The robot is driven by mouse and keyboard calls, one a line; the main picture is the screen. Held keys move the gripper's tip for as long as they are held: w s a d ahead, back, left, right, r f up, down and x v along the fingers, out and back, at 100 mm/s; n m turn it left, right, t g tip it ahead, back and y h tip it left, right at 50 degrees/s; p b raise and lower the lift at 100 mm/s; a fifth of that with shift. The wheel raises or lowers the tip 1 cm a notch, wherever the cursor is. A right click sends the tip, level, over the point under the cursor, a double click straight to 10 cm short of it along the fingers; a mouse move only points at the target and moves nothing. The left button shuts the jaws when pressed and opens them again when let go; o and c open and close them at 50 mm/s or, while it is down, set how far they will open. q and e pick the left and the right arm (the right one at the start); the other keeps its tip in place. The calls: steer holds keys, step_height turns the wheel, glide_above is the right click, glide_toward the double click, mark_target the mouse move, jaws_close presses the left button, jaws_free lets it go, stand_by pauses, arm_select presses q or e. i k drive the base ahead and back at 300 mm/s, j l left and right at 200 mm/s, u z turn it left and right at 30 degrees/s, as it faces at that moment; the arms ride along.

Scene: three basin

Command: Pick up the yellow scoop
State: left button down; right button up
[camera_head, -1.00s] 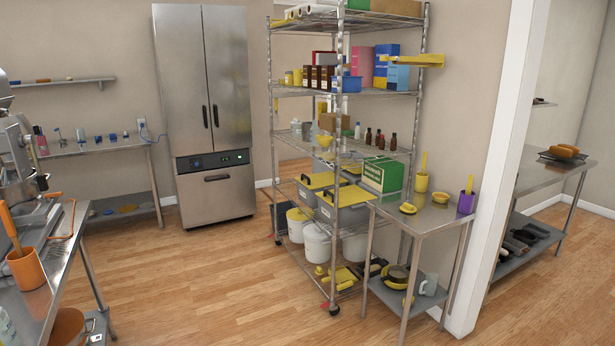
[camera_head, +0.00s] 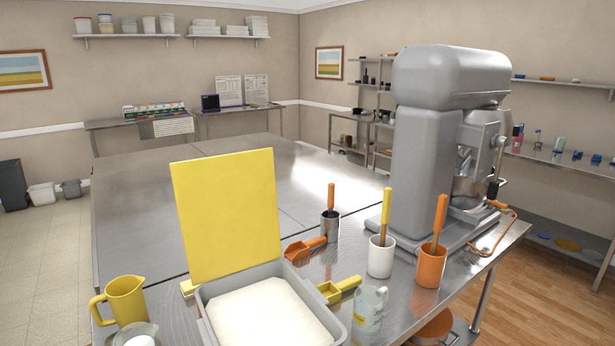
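The yellow scoop (camera_head: 338,289) lies on the steel table, just right of the grey bin (camera_head: 213,292) of white powder. Its square cup is towards the bin and its handle points to the right. A clear measuring jug (camera_head: 369,311) stands close in front of its handle. The bin's yellow lid (camera_head: 228,215) stands upright at the back of the bin. Neither of my grippers is in view.
An orange scoop (camera_head: 304,249) lies behind the yellow one. A white cup (camera_head: 381,257), an orange cup (camera_head: 431,266) and a metal cup (camera_head: 330,226) hold utensils. A large grey mixer (camera_head: 428,150) stands right, a yellow jug (camera_head: 125,300) left. The table's far part is clear.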

mark_target(332, 292)
steer(key=i+l+u, duration=0.15)
steer(key=l+u, duration=0.25)
steer(key=l, duration=0.3)
steer(key=l+u, duration=0.4)
steer(key=l, duration=0.3)
steer(key=l+u, duration=0.4)
steer(key=l, duration=0.35)
